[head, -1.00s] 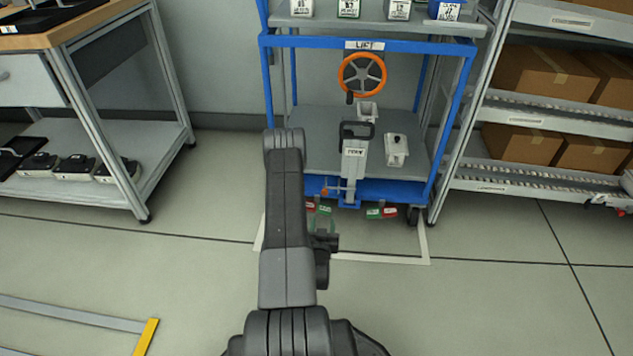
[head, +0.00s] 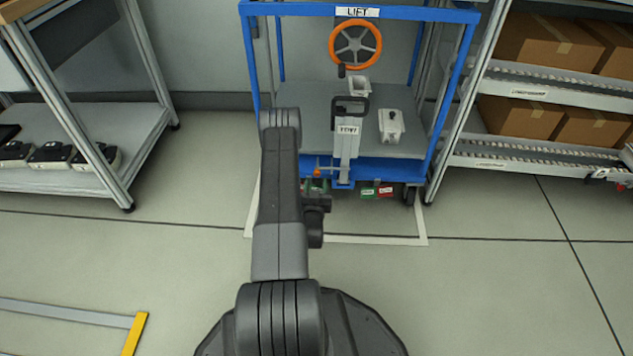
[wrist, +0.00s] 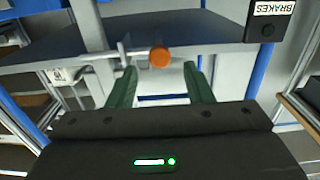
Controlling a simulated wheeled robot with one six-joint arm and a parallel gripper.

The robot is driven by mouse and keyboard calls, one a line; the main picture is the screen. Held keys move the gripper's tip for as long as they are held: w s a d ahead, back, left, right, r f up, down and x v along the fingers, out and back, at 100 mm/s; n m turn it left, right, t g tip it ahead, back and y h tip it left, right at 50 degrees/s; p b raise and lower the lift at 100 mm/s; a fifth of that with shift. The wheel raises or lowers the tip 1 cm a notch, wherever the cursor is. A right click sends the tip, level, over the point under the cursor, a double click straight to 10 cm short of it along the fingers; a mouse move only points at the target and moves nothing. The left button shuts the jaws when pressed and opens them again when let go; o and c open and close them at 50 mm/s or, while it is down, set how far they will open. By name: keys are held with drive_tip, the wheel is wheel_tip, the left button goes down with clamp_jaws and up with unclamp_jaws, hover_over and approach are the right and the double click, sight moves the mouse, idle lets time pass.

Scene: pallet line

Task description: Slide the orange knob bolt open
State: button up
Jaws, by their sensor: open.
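The orange knob (wrist: 160,57) of the bolt shows in the wrist view, just ahead of and between my fingertips. The bolt's grey rod (wrist: 128,52) runs left from it along the front of the cart's shelf. In the head view the orange knob (head: 317,173) is small, at the cart's lower front edge beside my arm. My gripper (wrist: 160,82) is open, with its two green fingers apart and nothing between them. I cannot tell whether the fingers touch the knob. In the head view my arm hides most of the gripper.
The blue cart (head: 433,150) has an orange handwheel (head: 355,44) marked LIFT and a grey lever (head: 347,135). A BRAKES box (wrist: 266,20) is at upper right in the wrist view. A box rack (head: 525,94) stands right, a workbench (head: 130,165) left. Floor between is clear.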

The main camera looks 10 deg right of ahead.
sight(316, 175)
drive_tip(key=shift+b+x, duration=0.35)
drive_tip(key=shift+x, duration=1.35)
clamp_jaws()
